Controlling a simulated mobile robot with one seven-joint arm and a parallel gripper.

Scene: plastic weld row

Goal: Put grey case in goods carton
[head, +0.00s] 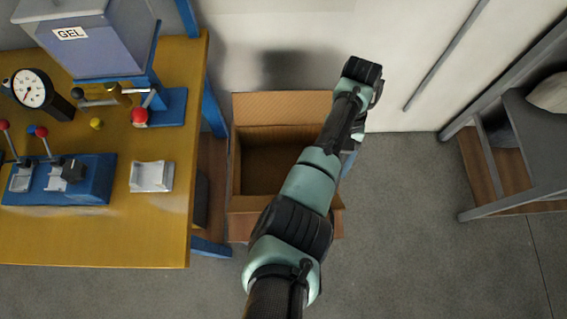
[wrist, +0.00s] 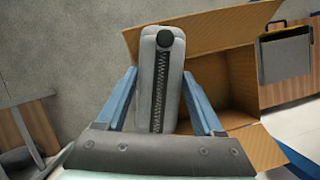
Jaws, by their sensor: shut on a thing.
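The grey case (wrist: 160,70), with a dark zip along its side and a round black spot near its top, is between the blue fingers of my gripper (wrist: 159,82). My gripper is shut on it. In the head view my arm hides most of the gripper and case; only a bit of blue shows beside the arm. The goods carton (head: 280,107) is an open brown box on the floor with a raised back flap. It also shows in the wrist view (wrist: 205,32), behind and to the right of the case. The case is outside the carton's opening in the head view, over its right side.
A yellow workbench (head: 110,235) with gauges, levers and a GEL bin (head: 100,40) stands left of the carton. A grey rack (head: 530,150) stands at the right. The wall is behind; floor between carton and rack is clear.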

